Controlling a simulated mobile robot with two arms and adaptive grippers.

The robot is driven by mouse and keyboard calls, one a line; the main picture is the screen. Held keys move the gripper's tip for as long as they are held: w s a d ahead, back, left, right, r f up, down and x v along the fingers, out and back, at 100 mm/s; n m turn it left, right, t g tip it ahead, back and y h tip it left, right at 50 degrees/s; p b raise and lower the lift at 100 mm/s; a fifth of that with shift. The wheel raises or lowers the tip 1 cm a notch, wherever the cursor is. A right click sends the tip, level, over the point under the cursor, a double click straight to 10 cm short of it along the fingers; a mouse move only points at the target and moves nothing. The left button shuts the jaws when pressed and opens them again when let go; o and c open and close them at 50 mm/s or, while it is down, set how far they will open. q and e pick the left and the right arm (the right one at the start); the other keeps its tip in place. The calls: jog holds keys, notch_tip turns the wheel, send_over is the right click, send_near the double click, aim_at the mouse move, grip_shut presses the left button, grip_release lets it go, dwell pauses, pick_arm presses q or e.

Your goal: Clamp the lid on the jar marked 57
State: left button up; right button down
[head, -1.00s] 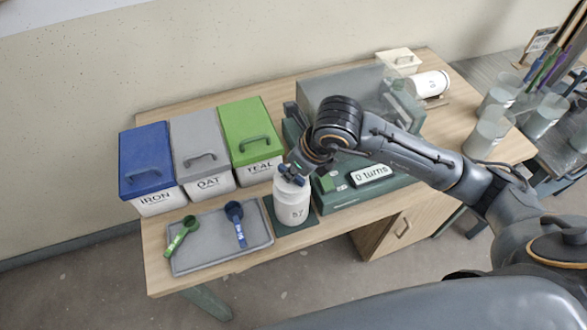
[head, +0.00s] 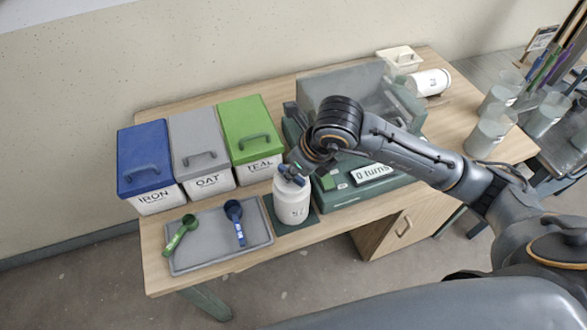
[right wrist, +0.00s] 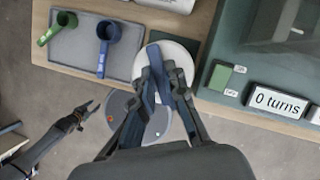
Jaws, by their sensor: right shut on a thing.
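The white jar marked 57 (head: 292,204) stands upright on a dark green pad near the table's front edge. In the right wrist view the round white top (right wrist: 183,56) of the jar shows behind my fingers. My right gripper (head: 292,170) reaches down over the jar top and is shut on a blue bar-like clamp piece (right wrist: 154,84). My fingers hide much of the lid, so I cannot tell how it is seated. My left gripper (right wrist: 90,110) shows only in the right wrist view, off the table, apart from the jar, with its fingers apart.
A grey tray (head: 205,258) with a green scoop (head: 181,234) and a blue scoop (head: 235,221) lies left of the jar. IRON (head: 147,160), OAT (head: 203,147) and TEAL (head: 252,134) bins stand behind. A green machine reading "0 turns" (head: 371,173) is close on the right.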

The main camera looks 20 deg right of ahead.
jog(key=shift+a+f+m+h, duration=0.15)
jog(key=shift+m+h, duration=0.25)
jog(key=shift+m, duration=0.8)
jog(key=shift+m+t+h, duration=0.3)
jog(key=shift+m+h, duration=0.1)
jog(key=shift+m, duration=0.5)
jog(key=shift+a+m, duration=0.1)
jog(key=shift+m, duration=0.6)
jog(key=shift+m+h, duration=0.8)
jog(key=shift+m, duration=0.6)
